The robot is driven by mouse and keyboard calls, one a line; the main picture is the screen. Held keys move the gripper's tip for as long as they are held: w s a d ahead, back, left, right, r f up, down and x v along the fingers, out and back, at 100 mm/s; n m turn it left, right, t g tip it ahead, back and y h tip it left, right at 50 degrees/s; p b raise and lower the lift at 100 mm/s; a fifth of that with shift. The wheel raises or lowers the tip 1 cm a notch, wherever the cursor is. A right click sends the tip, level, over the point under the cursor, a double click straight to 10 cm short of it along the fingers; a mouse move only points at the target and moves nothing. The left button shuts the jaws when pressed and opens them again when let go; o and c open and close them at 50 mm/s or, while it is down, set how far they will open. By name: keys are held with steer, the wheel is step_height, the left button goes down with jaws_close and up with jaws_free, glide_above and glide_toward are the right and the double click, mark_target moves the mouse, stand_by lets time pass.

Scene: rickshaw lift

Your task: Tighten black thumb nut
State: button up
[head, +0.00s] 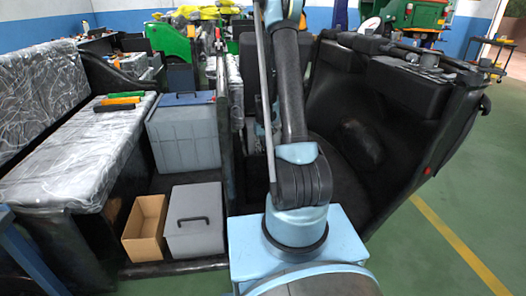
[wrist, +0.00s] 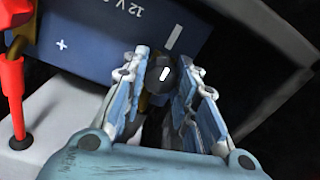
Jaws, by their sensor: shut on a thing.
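In the wrist view, a round black thumb nut (wrist: 161,74) with a white mark on its face sits in front of a dark blue battery (wrist: 85,32). The battery carries a "12 V" print and a plus sign. My gripper (wrist: 160,80) is shut on the thumb nut, with one finger on its left and one on its right. What lies behind and below the nut is partly hidden by the fingers. In the head view, my arm reaches away into the vehicle, and neither the gripper nor the nut can be made out there.
A red clamp with a cable (wrist: 12,85) stands at the left of the wrist view, beside the battery. In the head view, a grey bin (head: 184,135), a grey lidded box (head: 194,222) and an open cardboard box (head: 146,228) stand left of my arm. Green floor (head: 420,265) is clear at right.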

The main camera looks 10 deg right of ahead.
mark_target(263, 149)
stand_by(0.3)
steer(key=o, duration=1.1)
steer(key=shift+r, duration=0.1)
step_height(263, 149, up, 12)
steer(key=shift+f, duration=0.15)
